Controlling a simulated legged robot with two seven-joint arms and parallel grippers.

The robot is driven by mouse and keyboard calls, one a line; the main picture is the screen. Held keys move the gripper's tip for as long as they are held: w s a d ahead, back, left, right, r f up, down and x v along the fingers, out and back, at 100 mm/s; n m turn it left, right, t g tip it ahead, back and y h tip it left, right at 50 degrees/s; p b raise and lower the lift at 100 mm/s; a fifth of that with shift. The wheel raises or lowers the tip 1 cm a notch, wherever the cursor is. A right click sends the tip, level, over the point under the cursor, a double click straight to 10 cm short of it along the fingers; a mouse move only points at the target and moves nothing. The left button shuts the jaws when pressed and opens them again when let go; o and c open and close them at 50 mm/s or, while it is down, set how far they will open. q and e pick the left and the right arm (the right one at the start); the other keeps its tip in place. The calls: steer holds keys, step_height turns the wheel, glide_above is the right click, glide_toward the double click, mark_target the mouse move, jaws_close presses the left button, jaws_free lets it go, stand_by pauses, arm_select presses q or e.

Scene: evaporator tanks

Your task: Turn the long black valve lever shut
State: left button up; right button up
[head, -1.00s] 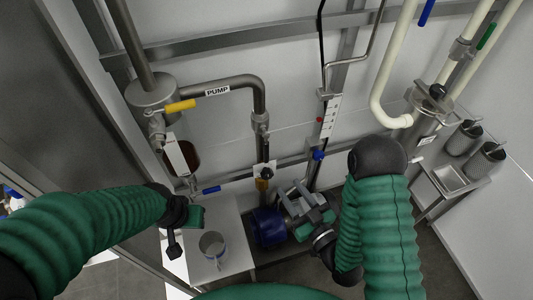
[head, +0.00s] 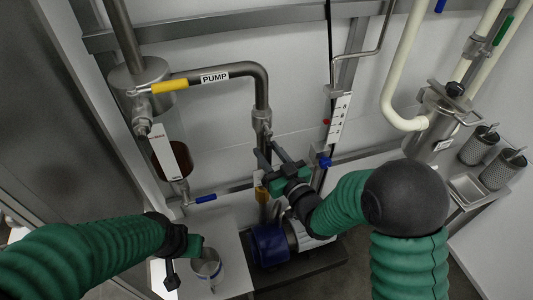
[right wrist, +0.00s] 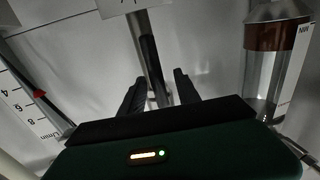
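The long black lever (right wrist: 152,62) shows in the right wrist view, lying along a grey vertical pipe. It is beyond and between the two fingertips, with space on both sides. In the head view my right gripper covers most of that spot. My right gripper (head: 269,153) is open, with its fingers pointing at the pipe below the elbow. Its fingers also show apart in the right wrist view (right wrist: 160,82), and nothing is held between them. My left gripper (head: 182,262) hangs low at left near a metal cup; its finger opening cannot be made out.
A yellow-handled valve (head: 169,86) and the PUMP pipe (head: 215,77) are above left. A blue pump (head: 269,246) sits below my right gripper. A scale strip (head: 339,118) stands just right. The metal cup (head: 207,265) stands on a white surface. A sight glass (right wrist: 272,65) is close by.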

steer(key=shift+w+d, duration=0.25)
steer(key=shift+w, duration=0.05)
steer(key=shift+a, duration=0.45)
steer(key=c, duration=0.5)
steer(key=shift+d, duration=0.1)
jaws_close()
steer(key=shift+d, duration=0.1)
steer(key=shift+f, duration=0.2)
